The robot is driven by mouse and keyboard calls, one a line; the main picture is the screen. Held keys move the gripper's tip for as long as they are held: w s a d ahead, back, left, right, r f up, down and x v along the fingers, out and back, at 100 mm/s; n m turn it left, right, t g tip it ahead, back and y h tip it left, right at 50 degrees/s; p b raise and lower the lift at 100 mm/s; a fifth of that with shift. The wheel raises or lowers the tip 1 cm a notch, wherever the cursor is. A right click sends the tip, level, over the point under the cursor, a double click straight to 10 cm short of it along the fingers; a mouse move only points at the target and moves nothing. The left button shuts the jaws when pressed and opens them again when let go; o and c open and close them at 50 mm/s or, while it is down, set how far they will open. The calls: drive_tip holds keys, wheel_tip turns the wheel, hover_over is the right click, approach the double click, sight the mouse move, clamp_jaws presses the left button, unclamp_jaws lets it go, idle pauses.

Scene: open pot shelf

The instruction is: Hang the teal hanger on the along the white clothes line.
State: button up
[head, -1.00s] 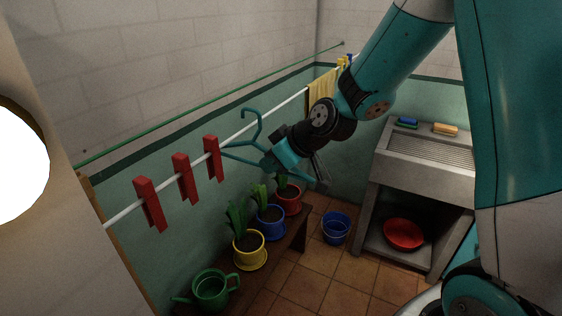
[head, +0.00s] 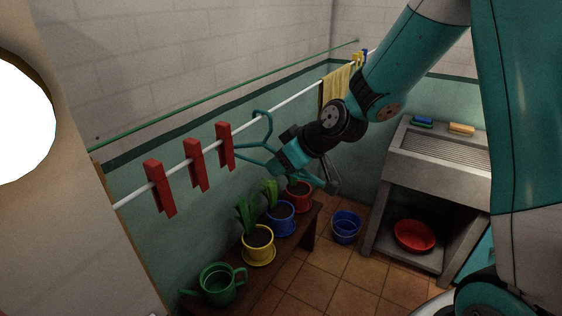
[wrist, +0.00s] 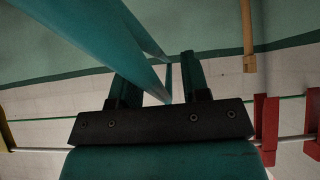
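The teal hanger (head: 263,128) is in the head view, hook up, just right of the red pegs. Its hook overlaps the white clothes line (head: 282,106) in the picture; I cannot tell whether it rests over the line or is in front of it. My gripper (head: 277,166) is at the hanger's body, below the line, and appears shut on it. In the wrist view, a hanger bar (wrist: 112,48) runs between the fingers of my gripper (wrist: 158,75). The exact contact is partly hidden by the bar.
Red pegs (head: 195,165) sit on the line to the left. A yellow cloth (head: 337,88) hangs farther right. A green wire (head: 240,86) runs behind. Potted plants (head: 258,240) and a watering can (head: 218,285) stand on a low bench below. A sink (head: 440,150) is at right.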

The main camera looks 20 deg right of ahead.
drive_tip(key=b+v, duration=0.3)
drive_tip(key=v, duration=1.4)
drive_tip(key=s+a+f+g, duration=0.3)
drive_tip(key=s+a, duration=0.4)
drive_tip(key=s, duration=0.1)
drive_tip(key=s+a+f+g+h, duration=0.1)
drive_tip(key=s+a+f+g, duration=0.2)
drive_tip(key=s+a, duration=0.4)
drive_tip(key=s+g, duration=0.1)
drive_tip(key=s, duration=0.1)
drive_tip(key=shift+s+a+f, duration=0.2)
drive_tip(key=shift+s+f, duration=0.05)
drive_tip(key=shift+s, duration=0.05)
